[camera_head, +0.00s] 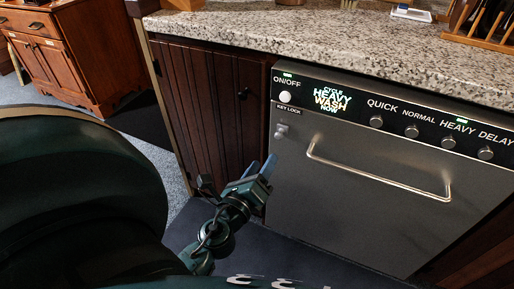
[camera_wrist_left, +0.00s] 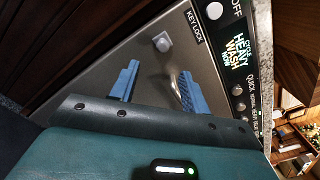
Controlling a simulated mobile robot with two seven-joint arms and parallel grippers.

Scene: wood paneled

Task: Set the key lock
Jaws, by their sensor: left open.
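The key lock (camera_head: 282,131) is a small light grey knob on the upper left of the steel dishwasher door (camera_head: 350,195), under the KEY LOCK label (camera_head: 288,109). In the left wrist view the knob (camera_wrist_left: 162,42) sits beyond the fingertips, roughly between their lines. My left gripper (camera_head: 262,167) has blue fingers and is below and left of the knob in the head view, apart from it. In the wrist view its two fingers (camera_wrist_left: 158,78) are spread with nothing between them. My right gripper is in neither view.
A bar handle (camera_head: 378,178) juts from the door right of the lock. Above is a black panel (camera_head: 400,124) with buttons and lit text. A granite counter (camera_head: 330,45) overhangs it. A dark wood cabinet (camera_head: 212,110) stands left of the dishwasher.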

